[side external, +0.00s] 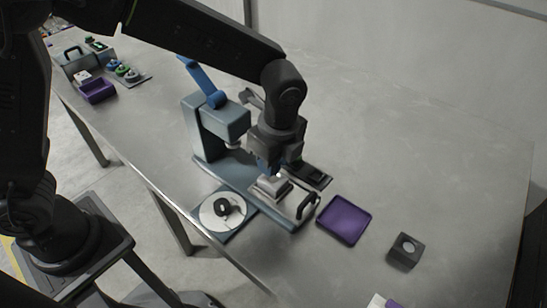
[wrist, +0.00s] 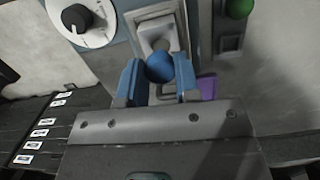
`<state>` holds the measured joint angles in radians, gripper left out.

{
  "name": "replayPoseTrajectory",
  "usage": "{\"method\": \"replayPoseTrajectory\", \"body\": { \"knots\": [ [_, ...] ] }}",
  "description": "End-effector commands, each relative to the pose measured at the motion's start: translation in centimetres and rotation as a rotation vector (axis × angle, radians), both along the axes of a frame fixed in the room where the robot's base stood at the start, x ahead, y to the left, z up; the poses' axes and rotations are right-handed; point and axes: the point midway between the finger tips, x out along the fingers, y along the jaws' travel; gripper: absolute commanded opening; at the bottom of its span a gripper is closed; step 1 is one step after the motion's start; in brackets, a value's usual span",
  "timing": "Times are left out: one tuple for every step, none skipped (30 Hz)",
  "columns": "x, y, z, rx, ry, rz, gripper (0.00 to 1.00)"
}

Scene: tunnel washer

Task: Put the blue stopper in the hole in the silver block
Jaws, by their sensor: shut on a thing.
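The blue stopper (wrist: 159,67) looks round in the wrist view and sits between the two blue fingers of my gripper (wrist: 158,76), which is shut on it. The silver block (wrist: 153,29) stands just beyond the stopper in the wrist view; the stopper covers part of it, and I cannot tell whether they touch. In the side external view my gripper (side external: 271,170) points down right over the silver block (side external: 268,187). The stopper is mostly hidden there, and the hole is not clear.
A blue-grey machine (side external: 205,130) with a blue lever (side external: 204,80) stands close left of my gripper. A black knob (side external: 222,207) on a white dial is at front left. A black handle (side external: 307,206), a purple tray (side external: 343,220) and a dark block (side external: 404,257) lie to the right.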

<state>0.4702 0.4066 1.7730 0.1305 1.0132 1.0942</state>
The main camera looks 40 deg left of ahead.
Motion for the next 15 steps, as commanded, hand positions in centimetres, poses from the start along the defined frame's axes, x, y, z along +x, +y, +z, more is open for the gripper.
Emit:
{"method": "replayPoseTrajectory", "body": {
  "knots": [
    [0.0,0.0,0.0,0.0,0.0,0.0,0.08],
    [0.0,0.0,-0.1,0.0,0.0,0.0,0.08],
    [0.0,0.0,-0.1,0.0,0.0,0.0,0.08],
    [0.0,0.0,-0.2,0.0,0.0,0.0,0.08],
    [0.0,0.0,-0.3,0.0,0.0,0.0,0.08],
    [0.0,0.0,-0.4,0.0,0.0,0.0,0.08],
    [0.0,0.0,-0.5,0.0,0.0,0.0,0.08],
    [0.0,0.0,-0.6,0.0,0.0,0.0,0.08],
    [0.0,0.0,-0.7,0.0,0.0,0.0,0.08],
    [0.0,0.0,-0.8,0.0,0.0,0.0,0.08],
    [0.0,0.0,-0.8,0.0,0.0,0.0,0.08],
    [0.0,0.0,-0.9,0.001,0.001,0.0,0.08],
    [0.0,0.0,-1.0,0.001,0.001,0.0,0.08],
    [0.0,0.0,-1.1,0.001,0.001,0.0,0.08],
    [0.0,0.0,-1.2,0.0,0.0,0.0,0.08]
  ]
}}
